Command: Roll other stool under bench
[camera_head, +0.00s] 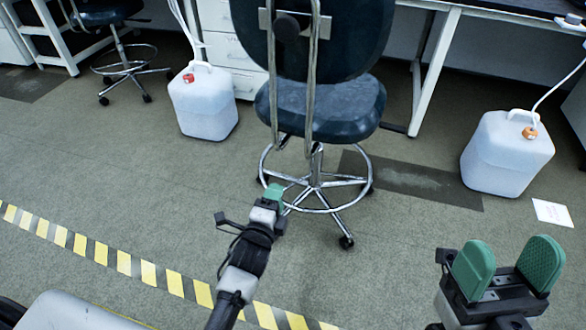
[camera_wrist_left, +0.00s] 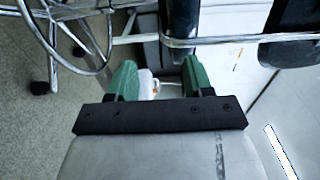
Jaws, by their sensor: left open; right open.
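A dark blue stool (camera_head: 345,110) with a backrest, chrome foot ring and casters stands in the middle of the head view, in front of the bench (camera_head: 480,8). Another dark stool (camera_head: 105,12) stands at the upper left by the bench. My left gripper (camera_head: 273,196) is open in front of the middle stool's base, overlapping its foot ring in the picture. In the left wrist view, the left gripper (camera_wrist_left: 157,80) has its green fingers apart, with chrome bars and a dark post beyond; whether they touch is unclear. My right gripper (camera_head: 512,268) is open and empty at the lower right.
A white jug (camera_head: 204,105) stands left of the middle stool, and another jug (camera_head: 507,155) stands to the right. White drawers (camera_head: 228,45) are behind the stool. The floor between the stool and right jug is clear.

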